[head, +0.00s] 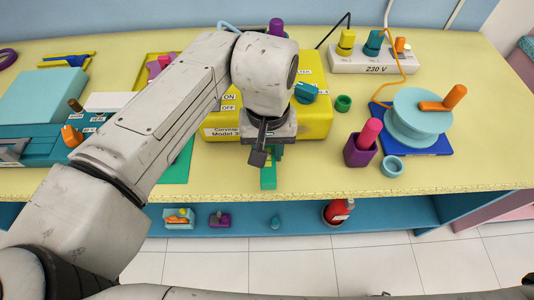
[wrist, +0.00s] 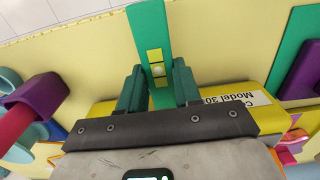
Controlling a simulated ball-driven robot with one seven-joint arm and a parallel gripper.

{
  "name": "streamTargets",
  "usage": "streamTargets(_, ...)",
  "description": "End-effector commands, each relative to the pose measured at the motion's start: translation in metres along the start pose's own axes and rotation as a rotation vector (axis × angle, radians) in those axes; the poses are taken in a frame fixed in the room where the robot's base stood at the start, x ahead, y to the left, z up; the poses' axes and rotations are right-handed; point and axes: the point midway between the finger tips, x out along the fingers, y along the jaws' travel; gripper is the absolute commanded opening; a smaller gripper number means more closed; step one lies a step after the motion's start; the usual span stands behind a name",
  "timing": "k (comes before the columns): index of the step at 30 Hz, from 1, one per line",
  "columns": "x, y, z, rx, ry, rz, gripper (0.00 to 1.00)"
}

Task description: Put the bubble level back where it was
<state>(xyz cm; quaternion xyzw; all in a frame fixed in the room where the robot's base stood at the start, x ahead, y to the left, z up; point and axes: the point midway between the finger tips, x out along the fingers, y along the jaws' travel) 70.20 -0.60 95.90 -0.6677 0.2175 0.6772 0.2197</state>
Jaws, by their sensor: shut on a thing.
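The bubble level is a green bar (wrist: 150,28) with a yellow window and a round vial in its middle. In the wrist view my gripper (wrist: 158,72) has one finger on each side of the bar and is shut on it. In the head view the level (head: 268,179) shows below my gripper (head: 262,152), in front of the yellow box labelled Model 3 (head: 312,125). Its far end is hidden by my gripper. I cannot tell whether the level touches the table.
A purple cup with a pink handle (head: 361,151) and a teal ring (head: 391,167) stand to the right. Beyond them is a spool (head: 416,120) on a blue base. A green mat (head: 178,166) lies left. The table's front edge is close; a shelf (head: 290,218) runs below.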

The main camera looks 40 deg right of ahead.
Motion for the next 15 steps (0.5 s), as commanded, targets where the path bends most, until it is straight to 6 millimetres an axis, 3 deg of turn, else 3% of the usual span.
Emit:
streamTargets(7,0.032,-0.001,-0.004,0.000,-0.002,0.001,0.00)
streamTargets(15,0.034,-0.001,-0.004,0.000,0.000,0.000,0.00)
